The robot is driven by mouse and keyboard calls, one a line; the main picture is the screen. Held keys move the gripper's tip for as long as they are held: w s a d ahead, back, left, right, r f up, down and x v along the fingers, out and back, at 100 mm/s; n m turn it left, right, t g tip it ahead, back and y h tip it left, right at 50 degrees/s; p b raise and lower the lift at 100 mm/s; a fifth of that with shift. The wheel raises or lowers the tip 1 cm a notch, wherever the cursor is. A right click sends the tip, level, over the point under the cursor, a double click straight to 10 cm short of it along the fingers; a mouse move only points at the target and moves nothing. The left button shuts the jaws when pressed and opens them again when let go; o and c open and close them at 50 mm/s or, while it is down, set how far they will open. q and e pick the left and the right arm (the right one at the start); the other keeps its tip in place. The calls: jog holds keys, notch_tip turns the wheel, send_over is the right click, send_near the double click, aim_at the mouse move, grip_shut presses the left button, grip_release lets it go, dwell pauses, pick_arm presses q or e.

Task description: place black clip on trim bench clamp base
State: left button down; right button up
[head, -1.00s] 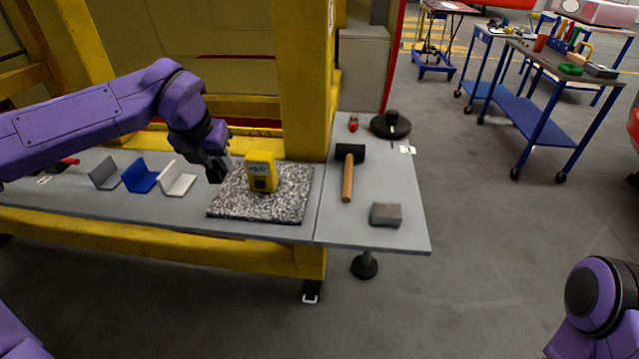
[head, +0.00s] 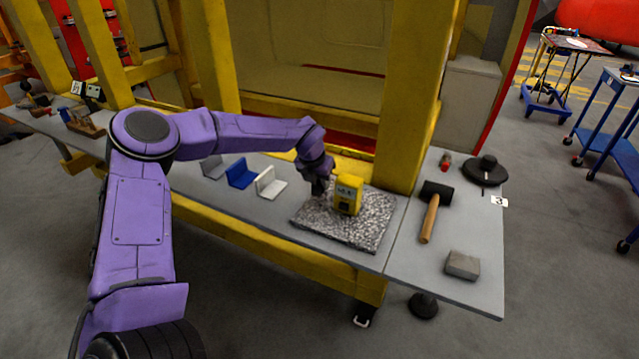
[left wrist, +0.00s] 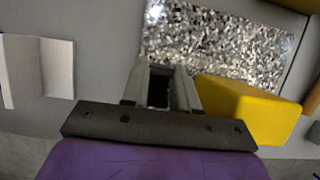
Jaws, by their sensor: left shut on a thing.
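My left gripper (head: 319,188) is over the left part of the speckled granite plate, just left of the yellow device. In the left wrist view the gripper (left wrist: 160,90) is shut on a small dark piece (left wrist: 158,92) between its fingers, which looks like the black clip. The fingers hide most of it, and I cannot tell how far it is above the plate. I cannot identify the trim bench clamp base for certain; a brown block with a blue part (head: 86,126) stands at the bench's far left end. My right gripper is not in view.
The granite plate (head: 360,236) carries the yellow device (head: 348,194). Grey, blue (head: 241,175) and white (head: 270,185) angle pieces stand to its left. A mallet (head: 430,215), a grey block (head: 463,265) and a black round base (head: 486,172) are on the right. Yellow posts rise behind.

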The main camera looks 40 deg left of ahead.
pick_arm(q)
jog(key=shift+s+f, duration=0.1)
jog(key=shift+f, duration=1)
jog(key=shift+f, duration=0.1)
jog(key=c, duration=0.9)
grip_release()
jog(key=shift+o, duration=0.2)
